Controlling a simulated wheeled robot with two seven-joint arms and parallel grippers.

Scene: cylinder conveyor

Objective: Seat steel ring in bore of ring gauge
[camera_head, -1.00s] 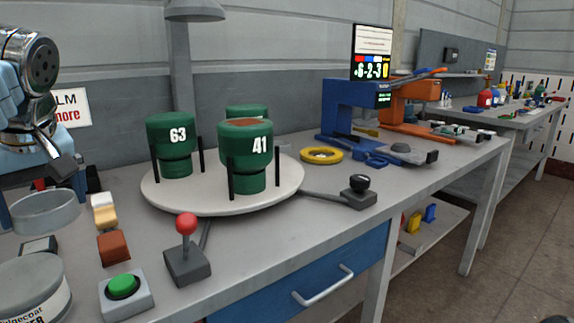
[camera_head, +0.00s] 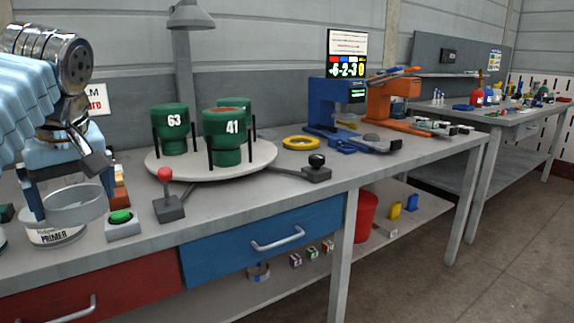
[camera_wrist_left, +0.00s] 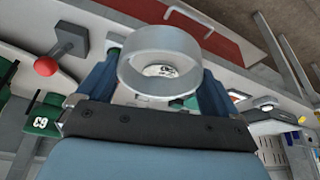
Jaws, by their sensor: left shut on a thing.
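My left gripper (camera_head: 70,192) is shut on the steel ring (camera_head: 78,214), a wide plain grey band, at the lower left of the head view. The ring is held above the bench, in front of the primer can in that view. In the left wrist view the ring (camera_wrist_left: 128,64) sits between the blue fingers, and I see through its opening. A yellow ring (camera_head: 287,143) lies flat on the bench beside the blue press; I cannot tell whether it is the ring gauge. My right gripper is not in view.
A white turntable (camera_head: 200,172) carries green numbered cylinders (camera_head: 223,127). In front stand a red-knobbed lever (camera_head: 168,201), a green button box (camera_head: 122,225) and a primer can (camera_head: 52,235). A black-knobbed lever (camera_head: 316,172) is to the right. Blue (camera_head: 325,105) and orange presses (camera_head: 380,105) stand behind.

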